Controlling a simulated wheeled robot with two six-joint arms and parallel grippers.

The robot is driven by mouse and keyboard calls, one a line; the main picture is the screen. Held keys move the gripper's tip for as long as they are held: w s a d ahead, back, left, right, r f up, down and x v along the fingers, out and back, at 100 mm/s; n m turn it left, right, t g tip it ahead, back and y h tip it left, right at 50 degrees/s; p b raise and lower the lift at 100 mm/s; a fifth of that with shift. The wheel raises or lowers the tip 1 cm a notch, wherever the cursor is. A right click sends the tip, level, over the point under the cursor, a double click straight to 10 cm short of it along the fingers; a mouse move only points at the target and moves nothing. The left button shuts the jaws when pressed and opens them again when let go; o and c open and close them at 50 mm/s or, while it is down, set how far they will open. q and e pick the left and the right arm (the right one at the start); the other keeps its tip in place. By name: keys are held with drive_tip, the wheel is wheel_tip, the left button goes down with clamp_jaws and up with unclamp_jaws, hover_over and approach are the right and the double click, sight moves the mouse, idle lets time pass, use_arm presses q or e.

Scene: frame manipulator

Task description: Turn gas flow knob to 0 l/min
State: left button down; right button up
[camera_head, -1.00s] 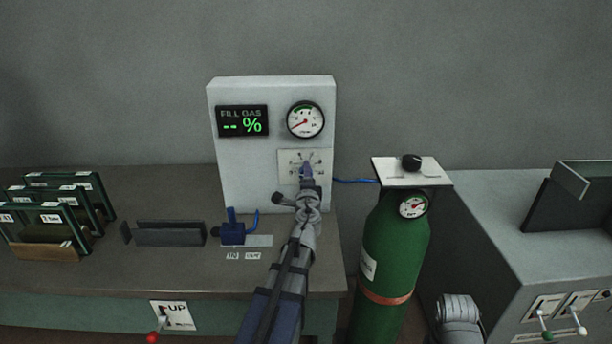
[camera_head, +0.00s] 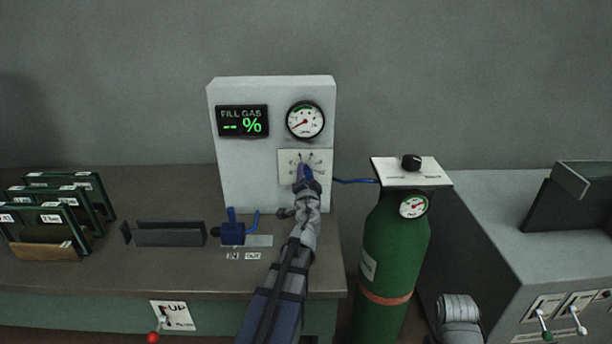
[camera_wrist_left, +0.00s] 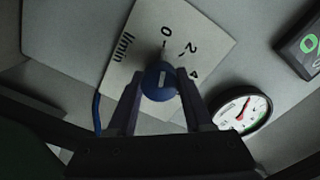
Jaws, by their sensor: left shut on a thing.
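The gas flow knob (camera_wrist_left: 159,80) is blue with a short white line, on a pale scale plate (camera_wrist_left: 140,35) marked 0, 2, 4 and l/min. In the left wrist view the white line points roughly up towards the 0 side. My left gripper (camera_wrist_left: 158,84) is shut on the knob, one finger on each side. In the head view the gripper (camera_head: 305,174) covers the knob and the lower part of the plate (camera_head: 319,159).
The white gas box (camera_head: 230,170) carries a "FILL GAS --%" display (camera_head: 243,121) and a round gauge (camera_head: 305,120). A green gas cylinder (camera_head: 397,250) stands to the right. A blue valve piece (camera_head: 232,233) and dark frames (camera_head: 60,205) are on the bench to the left.

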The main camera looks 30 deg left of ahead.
idle(0.6)
use_arm(q)
drive_tip(key=shift+c, duration=1.5)
unclamp_jaws()
drive_tip(key=shift+s, duration=0.1)
drive_tip(key=v, duration=0.7)
drive_tip(key=shift+s+d, duration=0.2)
drive_tip(key=shift+s, duration=0.1)
